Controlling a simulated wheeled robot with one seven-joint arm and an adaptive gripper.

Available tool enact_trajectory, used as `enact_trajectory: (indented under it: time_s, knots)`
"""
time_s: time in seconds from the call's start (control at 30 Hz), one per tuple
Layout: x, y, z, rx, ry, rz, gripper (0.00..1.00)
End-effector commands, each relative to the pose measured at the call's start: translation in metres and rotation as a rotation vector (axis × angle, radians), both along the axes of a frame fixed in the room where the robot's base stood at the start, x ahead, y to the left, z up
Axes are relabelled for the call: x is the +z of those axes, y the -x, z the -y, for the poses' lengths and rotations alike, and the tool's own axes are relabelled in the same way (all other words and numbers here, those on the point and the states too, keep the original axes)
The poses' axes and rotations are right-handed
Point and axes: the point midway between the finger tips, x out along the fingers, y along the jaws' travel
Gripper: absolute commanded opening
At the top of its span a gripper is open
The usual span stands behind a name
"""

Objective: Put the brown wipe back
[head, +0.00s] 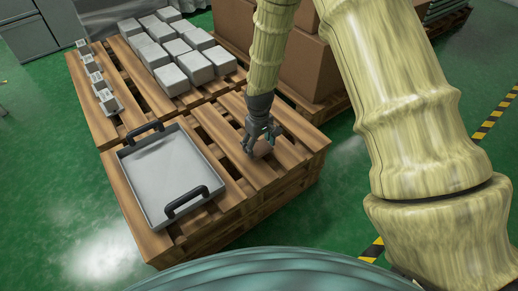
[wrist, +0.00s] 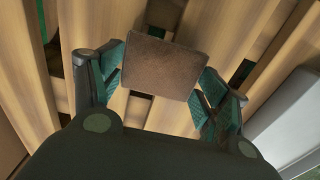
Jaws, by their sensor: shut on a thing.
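The brown wipe (wrist: 158,67) is a flat brown square between the two teal-padded fingers of my gripper (wrist: 155,90) in the wrist view. My gripper is shut on it, with a finger pad against each side. In the head view my gripper (head: 262,142) points down over the right part of the near pallet, and the brown wipe (head: 263,149) shows partly behind the fingers. I cannot tell whether the wipe touches the slats.
A grey tray (head: 165,172) with black handles lies left of my gripper on the wooden pallets (head: 222,118). Several grey blocks (head: 172,52) stand in rows at the back, with a line of small grey pieces (head: 97,80) to their left. Brown boxes (head: 312,67) stand behind my arm.

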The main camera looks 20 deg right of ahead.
Motion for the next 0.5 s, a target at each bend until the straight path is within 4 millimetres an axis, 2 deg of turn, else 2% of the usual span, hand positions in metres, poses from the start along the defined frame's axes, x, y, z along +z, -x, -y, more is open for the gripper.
enact_trajectory:
  time_s: [0.03, 0.1, 0.5]
  knots:
    - [-0.0102, 0.0001, 0.0000, 0.000, 0.000, 0.000, 0.56]
    - [-0.0137, -0.0001, 0.0000, 0.000, 0.000, 0.000, 0.56]
    - [-0.0151, 0.0000, -0.0002, 0.000, 0.000, 0.000, 0.56]
